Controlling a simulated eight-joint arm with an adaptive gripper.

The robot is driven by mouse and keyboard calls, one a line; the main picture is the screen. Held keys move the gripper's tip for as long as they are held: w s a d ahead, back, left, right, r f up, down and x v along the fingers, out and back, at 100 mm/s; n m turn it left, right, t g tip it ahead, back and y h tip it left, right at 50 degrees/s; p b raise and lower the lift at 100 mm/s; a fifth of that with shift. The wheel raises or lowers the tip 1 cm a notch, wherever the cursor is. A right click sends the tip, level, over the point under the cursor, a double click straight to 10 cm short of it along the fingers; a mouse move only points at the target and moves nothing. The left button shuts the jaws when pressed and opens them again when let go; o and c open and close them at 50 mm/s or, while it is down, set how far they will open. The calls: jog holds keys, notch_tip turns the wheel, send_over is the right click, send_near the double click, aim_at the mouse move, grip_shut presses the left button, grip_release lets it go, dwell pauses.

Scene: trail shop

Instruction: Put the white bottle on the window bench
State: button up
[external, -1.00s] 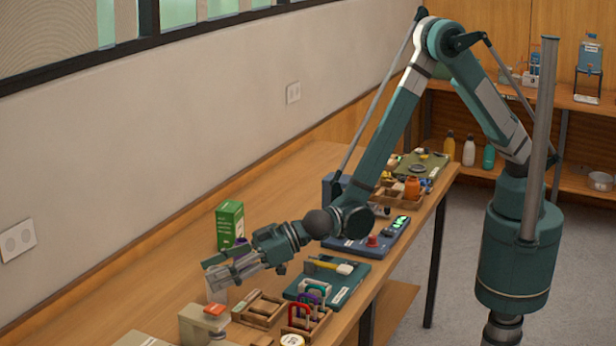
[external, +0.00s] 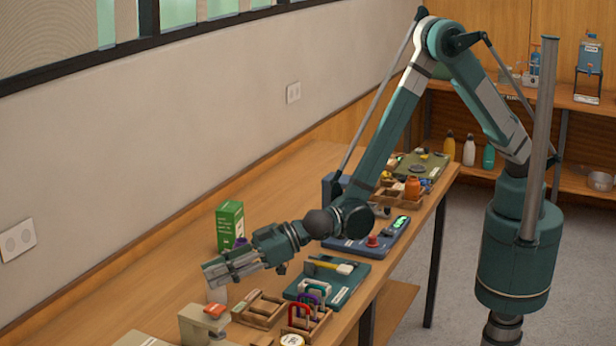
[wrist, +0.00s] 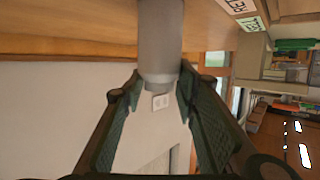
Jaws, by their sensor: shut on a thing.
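My gripper (external: 213,274) is low over the near part of the wooden window bench (external: 150,292). It is shut on the white bottle (wrist: 160,40), which looks like a pale grey-white cylinder between the fingers in the wrist view. In the external view only a small pale part of the bottle (external: 217,294) shows below the fingers; the rest is hidden. The gripper also shows in the wrist view (wrist: 160,88). I cannot tell whether the bottle touches the bench.
A green box (external: 230,225) stands behind my gripper. Bare wood lies to the left. Other bottles (external: 469,150) stand on the far shelf.

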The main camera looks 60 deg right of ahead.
jog(key=shift+r, duration=0.1)
jog(key=shift+r+p, duration=0.6)
jog(key=shift+r, duration=4.3)
